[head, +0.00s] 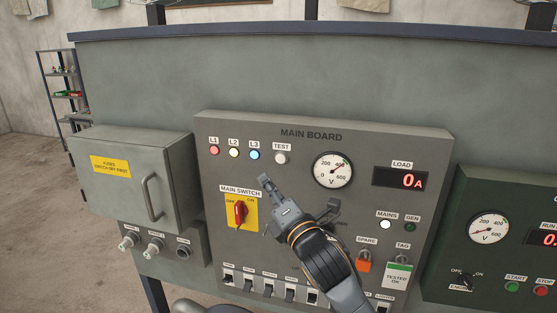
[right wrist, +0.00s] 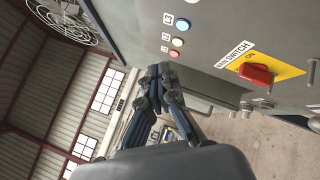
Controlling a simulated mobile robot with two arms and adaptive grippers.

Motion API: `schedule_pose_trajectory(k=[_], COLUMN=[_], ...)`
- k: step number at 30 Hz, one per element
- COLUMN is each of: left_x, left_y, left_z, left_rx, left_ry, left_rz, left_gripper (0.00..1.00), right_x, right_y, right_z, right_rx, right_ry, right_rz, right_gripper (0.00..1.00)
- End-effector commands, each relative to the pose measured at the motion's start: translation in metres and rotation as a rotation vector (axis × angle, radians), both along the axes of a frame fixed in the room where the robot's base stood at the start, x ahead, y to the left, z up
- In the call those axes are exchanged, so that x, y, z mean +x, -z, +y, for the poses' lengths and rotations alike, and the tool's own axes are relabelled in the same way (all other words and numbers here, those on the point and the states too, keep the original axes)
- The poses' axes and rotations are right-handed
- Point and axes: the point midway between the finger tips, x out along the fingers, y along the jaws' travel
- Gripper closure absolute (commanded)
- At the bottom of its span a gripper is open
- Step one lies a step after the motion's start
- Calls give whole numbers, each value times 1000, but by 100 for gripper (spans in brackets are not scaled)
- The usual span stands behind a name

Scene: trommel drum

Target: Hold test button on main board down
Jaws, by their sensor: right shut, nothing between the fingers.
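The TEST button (head: 281,158) is a round pale button near the top of the grey main board (head: 420,150), just right of the L3 lamp. My right gripper (head: 265,181) is in front of the board, below and slightly left of the button and right of the main switch. Its fingers are shut and empty. In the head view they look apart from the button. The right wrist view shows the closed fingers (right wrist: 157,72) with the lamps beyond; the TEST button does not show there. My left gripper is not in view.
The red main switch (head: 240,212) on its yellow plate is close left of my gripper. L1, L2 and L3 (head: 254,155) are lit. The load display (head: 400,178) reads 0 A. A grey box (head: 130,175) with a handle projects at left; a green panel (head: 470,200) stands right.

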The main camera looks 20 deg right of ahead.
Motion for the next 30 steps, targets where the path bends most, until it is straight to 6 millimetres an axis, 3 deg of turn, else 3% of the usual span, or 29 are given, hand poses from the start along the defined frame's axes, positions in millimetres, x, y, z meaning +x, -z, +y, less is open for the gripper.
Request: schedule_pose_trajectory(k=[11,30], left_x=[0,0], left_y=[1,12], left_z=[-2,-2], left_rx=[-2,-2], left_ry=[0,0], left_rz=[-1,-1], left_gripper=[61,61], right_x=[3,67], right_y=[1,0], right_z=[-2,-45], right_rx=[0,-1], right_ry=[1,1], right_rz=[1,1], right_gripper=[100,100])
